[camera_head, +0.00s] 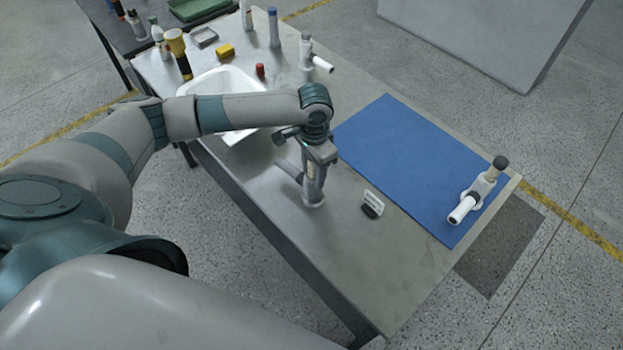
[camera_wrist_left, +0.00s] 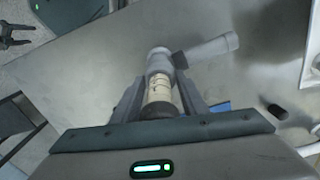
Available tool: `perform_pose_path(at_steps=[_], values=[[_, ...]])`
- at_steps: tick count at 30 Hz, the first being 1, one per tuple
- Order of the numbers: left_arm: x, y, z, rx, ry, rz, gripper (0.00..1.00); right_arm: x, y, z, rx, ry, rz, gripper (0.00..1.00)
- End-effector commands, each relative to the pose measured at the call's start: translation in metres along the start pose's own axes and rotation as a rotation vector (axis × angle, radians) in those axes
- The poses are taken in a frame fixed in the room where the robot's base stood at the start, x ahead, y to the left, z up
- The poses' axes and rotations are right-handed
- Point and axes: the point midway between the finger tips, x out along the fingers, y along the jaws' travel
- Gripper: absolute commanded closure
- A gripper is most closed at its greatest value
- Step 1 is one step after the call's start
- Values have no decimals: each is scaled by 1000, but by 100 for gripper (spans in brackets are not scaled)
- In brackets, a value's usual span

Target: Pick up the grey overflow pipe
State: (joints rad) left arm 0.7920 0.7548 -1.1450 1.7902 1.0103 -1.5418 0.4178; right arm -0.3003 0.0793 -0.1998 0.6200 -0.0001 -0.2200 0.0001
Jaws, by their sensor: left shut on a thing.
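The grey overflow pipe (camera_head: 312,190) is in my left gripper (camera_head: 318,160), near the middle of the metal table. In the left wrist view the pipe (camera_wrist_left: 161,88) is between the two fingers (camera_wrist_left: 160,98). It has a cream labelled section, a dark near end and a grey side branch pointing up and right. In the head view it looks upright, its lower end at or just above the tabletop; I cannot tell whether it touches. A dark two-pronged shape (camera_wrist_left: 14,35) at the left wrist view's top left looks like my right gripper; its opening is unclear.
A blue mat (camera_head: 400,150) holds a similar white pipe (camera_head: 476,197). A small white card in a dark stand (camera_head: 372,204) is right of my gripper.

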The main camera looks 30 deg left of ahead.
Motion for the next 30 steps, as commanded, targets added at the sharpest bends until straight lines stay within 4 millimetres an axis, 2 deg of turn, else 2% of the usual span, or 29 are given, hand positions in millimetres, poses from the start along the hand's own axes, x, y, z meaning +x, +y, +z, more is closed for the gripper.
perform_pose_path(at_steps=[8,13,24,30], values=[[-14,0,-1,1,3,0,99,10,2,1,-1,0,2,42],[-39,0,-2,1,6,-1,99,24,2,2,-1,0,2,42],[-80,32,-67,1,6,1,99,54,1,5,-1,0,2,42],[-99,45,-92,0,3,1,99,64,0,6,-1,0,1,42]])
